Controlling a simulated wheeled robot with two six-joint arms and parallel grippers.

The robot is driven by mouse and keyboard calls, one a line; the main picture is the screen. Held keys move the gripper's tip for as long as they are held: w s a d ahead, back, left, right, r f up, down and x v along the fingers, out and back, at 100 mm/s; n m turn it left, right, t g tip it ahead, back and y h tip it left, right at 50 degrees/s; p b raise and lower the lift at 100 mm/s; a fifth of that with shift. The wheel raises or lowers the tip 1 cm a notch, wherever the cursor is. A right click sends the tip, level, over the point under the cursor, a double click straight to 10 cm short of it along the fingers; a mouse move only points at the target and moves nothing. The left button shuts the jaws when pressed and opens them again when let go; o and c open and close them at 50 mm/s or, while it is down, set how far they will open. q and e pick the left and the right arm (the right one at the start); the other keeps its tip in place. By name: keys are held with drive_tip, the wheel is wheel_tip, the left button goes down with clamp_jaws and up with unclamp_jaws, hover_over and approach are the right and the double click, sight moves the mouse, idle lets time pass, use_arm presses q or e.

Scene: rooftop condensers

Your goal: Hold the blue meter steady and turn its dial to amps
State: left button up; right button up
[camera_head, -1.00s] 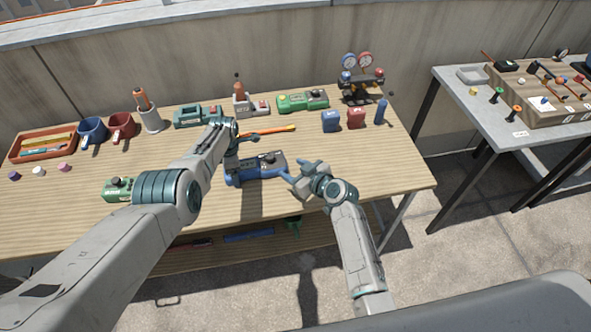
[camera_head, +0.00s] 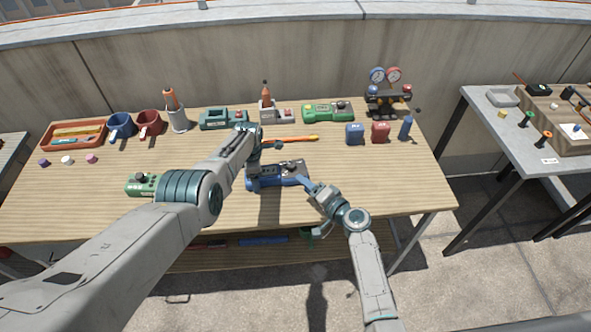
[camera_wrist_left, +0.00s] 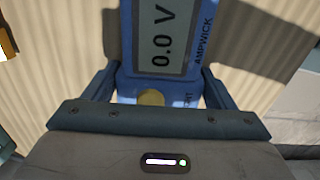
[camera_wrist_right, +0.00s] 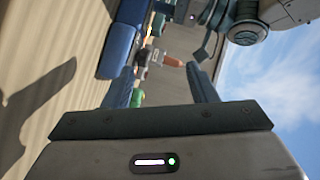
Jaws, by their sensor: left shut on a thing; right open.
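The blue meter (camera_head: 276,182) lies on the wooden bench in the head view, with a dark dial (camera_head: 291,167) toward its right end. In the left wrist view the meter (camera_wrist_left: 187,82) shows a grey display (camera_wrist_left: 160,40) reading 0.0 V. My left gripper (camera_head: 256,160) is shut on the meter's left end, one finger on each side. My right gripper (camera_head: 309,184) is open and empty, just off the meter's right end. In the right wrist view the meter (camera_wrist_right: 121,38) is beyond the fingers, to the left; the dial's pointer setting is too small to read.
A green device (camera_head: 143,184) lies left of my left arm. Behind the meter are an orange screwdriver-like tool (camera_head: 291,139), another green meter (camera_head: 328,112) and blue (camera_head: 354,133) and red (camera_head: 380,132) blocks. Bare bench lies in front of the meter.

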sight(293, 168)
drive_tip(key=m, duration=0.4)
drive_tip(key=f+m+t, duration=0.1)
drive_tip(key=m, duration=0.1)
drive_tip(key=shift+s+m, duration=0.2)
drive_tip(key=shift+m, duration=0.1)
drive_tip(key=m, duration=0.3)
drive_tip(key=shift+d+f+m, duration=0.15)
drive_tip(key=shift+f+m, duration=0.05)
drive_tip(key=shift+m, duration=0.1)
drive_tip(key=m, duration=0.4)
drive_tip(key=f+m+t, duration=0.1)
drive_tip(key=m, duration=0.1)
drive_tip(key=shift+s+d+h, duration=0.15)
drive_tip(key=shift+d+h, duration=0.15)
drive_tip(key=m, duration=0.2)
drive_tip(key=f+m, duration=0.1)
drive_tip(key=m, duration=0.1)
drive_tip(key=d+m+t, duration=0.1)
drive_tip(key=m, duration=0.1)
drive_tip(key=shift+f+m+h, duration=0.2)
drive_tip(key=shift+m+h, duration=0.2)
drive_tip(key=x, duration=1.1)
drive_tip(key=shift+w+a+r, duration=0.1)
drive_tip(key=shift+w, duration=0.3)
drive_tip(key=shift+c, duration=0.2)
drive_tip(key=shift+m, duration=0.3)
drive_tip(key=c, duration=0.9)
